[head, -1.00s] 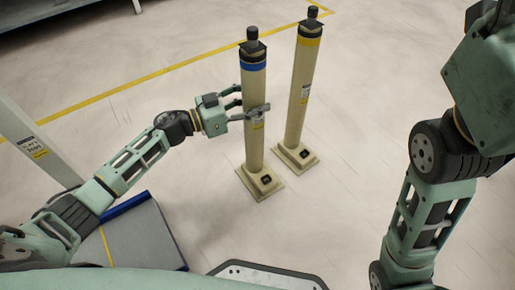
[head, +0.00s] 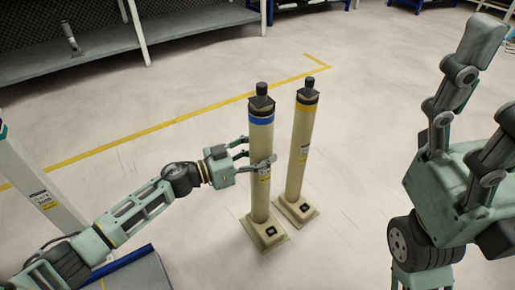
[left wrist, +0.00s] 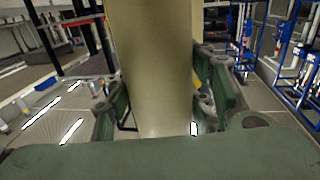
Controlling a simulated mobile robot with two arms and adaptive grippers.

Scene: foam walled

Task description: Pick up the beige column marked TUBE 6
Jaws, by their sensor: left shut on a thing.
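A beige column with a blue band (head: 261,150) stands upright on its square base, which looks to be on the floor. In the left wrist view, the same beige shaft (left wrist: 158,65) fills the middle between the fingers. A second beige column with a yellow band (head: 299,150) stands just right of it, apart from my gripper. The markings are too small to read, so I cannot tell which is TUBE 6. My right gripper (head: 480,110) is raised at the right with fingers apart, empty.
A pale post (head: 35,185) with a label stands at the left, near a blue-edged grey platform (head: 135,275). A grey shelf (head: 110,55) runs along the back left. A yellow floor line (head: 150,130) passes behind the columns. The floor around the columns is mostly clear.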

